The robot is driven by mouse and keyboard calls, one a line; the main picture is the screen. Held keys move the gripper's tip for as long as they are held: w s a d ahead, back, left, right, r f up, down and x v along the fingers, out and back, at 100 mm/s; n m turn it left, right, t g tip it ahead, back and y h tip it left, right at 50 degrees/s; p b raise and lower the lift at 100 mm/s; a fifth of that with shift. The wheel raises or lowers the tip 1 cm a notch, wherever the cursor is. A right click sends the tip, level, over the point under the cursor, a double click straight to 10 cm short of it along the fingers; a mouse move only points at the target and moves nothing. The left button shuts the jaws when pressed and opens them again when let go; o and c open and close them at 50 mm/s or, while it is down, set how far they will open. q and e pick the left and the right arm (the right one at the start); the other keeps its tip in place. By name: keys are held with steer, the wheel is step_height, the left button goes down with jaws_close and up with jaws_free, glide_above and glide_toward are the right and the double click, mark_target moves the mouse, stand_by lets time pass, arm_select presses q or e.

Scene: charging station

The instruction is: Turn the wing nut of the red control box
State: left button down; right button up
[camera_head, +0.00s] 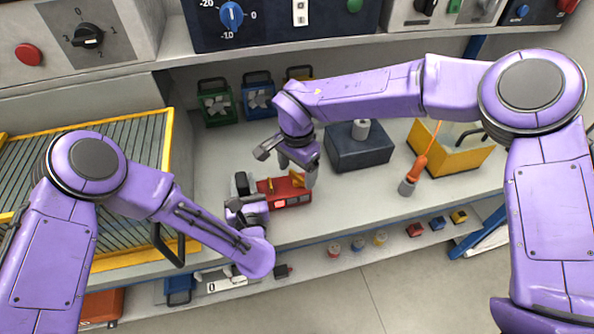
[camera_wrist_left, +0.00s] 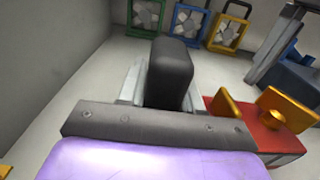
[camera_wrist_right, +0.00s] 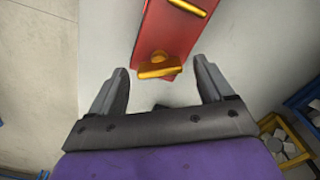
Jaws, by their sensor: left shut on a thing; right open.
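The red control box (camera_head: 285,197) lies on the workbench, left of centre. A yellow wing nut (camera_head: 298,178) sits at its right end; it also shows in the right wrist view (camera_wrist_right: 160,67). A second yellow part (camera_wrist_left: 228,106) stands on the box further left. My right gripper (camera_head: 296,166) is open above the right end. In the right wrist view, the wing nut lies ahead, between its two fingers (camera_wrist_right: 160,85), with gaps on both sides.
A yellow-framed rack (camera_head: 168,138) is at the left.

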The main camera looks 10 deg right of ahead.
steer(key=shift+f, duration=0.45)
steer(key=c, duration=1.1)
steer(key=shift+o, duration=0.2)
